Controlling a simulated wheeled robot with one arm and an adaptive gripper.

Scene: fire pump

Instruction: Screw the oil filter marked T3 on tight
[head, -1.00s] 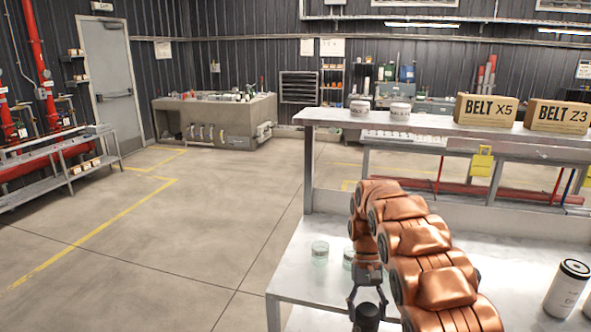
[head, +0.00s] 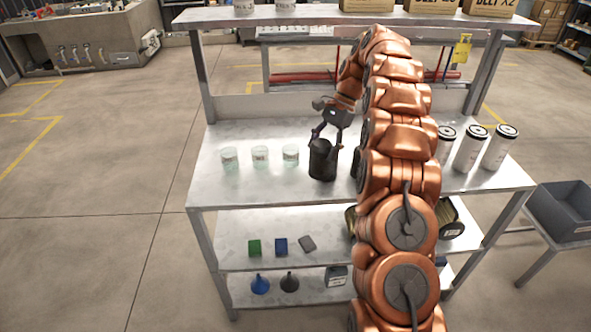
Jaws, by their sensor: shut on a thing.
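My gripper (head: 324,144) points down with its fingers shut on the upper part of a black cylinder (head: 322,164), which looks like an oil filter. It stands upright at the workbench top (head: 260,190); I cannot tell whether it touches the surface. No T3 mark is readable on it. Another dark shape (head: 355,163) shows just to its right, mostly hidden by my arm. White canisters with black tops (head: 470,148) stand on the bench right of my arm; their marks are too small to read. No filter mount is visible; my arm hides part of the bench.
Three glass jars (head: 259,157) stand left of the black cylinder. Boxes (head: 432,6) sit on the raised shelf behind. Small boxes (head: 281,246) and funnels (head: 260,284) are on the lower shelves. A grey bin (head: 568,208) stands at right. Floor at left is clear.

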